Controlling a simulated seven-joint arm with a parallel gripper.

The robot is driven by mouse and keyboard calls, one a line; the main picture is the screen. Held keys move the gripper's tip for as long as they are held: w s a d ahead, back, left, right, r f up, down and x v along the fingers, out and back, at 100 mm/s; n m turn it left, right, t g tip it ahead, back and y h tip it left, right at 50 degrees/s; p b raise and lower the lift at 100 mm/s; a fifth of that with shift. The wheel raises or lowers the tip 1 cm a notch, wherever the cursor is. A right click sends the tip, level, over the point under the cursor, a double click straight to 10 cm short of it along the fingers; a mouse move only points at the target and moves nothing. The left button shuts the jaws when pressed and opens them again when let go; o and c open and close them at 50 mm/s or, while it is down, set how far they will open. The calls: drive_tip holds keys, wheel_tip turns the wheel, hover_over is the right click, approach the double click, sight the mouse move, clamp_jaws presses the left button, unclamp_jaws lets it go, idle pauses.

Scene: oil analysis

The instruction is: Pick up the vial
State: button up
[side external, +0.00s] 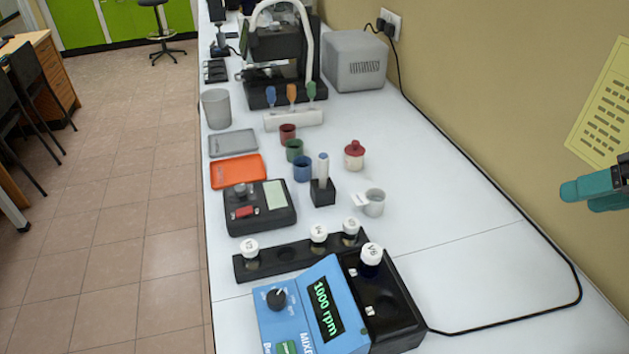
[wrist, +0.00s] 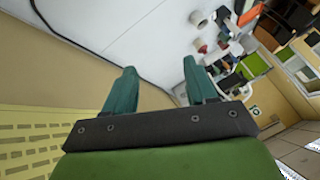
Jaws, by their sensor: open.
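One white-capped vial (side external: 371,257) stands upright in the black block at the right of the blue mixer (side external: 290,312), whose display reads 1000 rpm. Several more white-capped vials, among them a left one (side external: 251,252), a middle one (side external: 319,238) and a right one (side external: 351,231), stand upright in a long black rack (side external: 287,263) behind the mixer. My gripper (side external: 575,192) is at the right edge of the side view, by the wall and far from the vials. In the wrist view my gripper (wrist: 160,85) has its teal fingers apart with nothing between them.
A black cable (side external: 520,316) loops over the otherwise clear right side of the bench.

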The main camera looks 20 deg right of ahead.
drive_tip(key=shift+o, duration=0.3)
wheel_tip(320, 180, up, 2)
drive_tip(key=n+g+h, duration=0.2)
drive_tip(key=n+g, duration=0.2)
drive_tip(key=g, duration=0.3)
hover_over(372, 250)
wheel_tip(372, 250, down, 16)
drive_tip(key=shift+f, duration=0.1)
drive_tip(key=c, duration=1.1)
drive_tip(key=shift+r, duration=0.2)
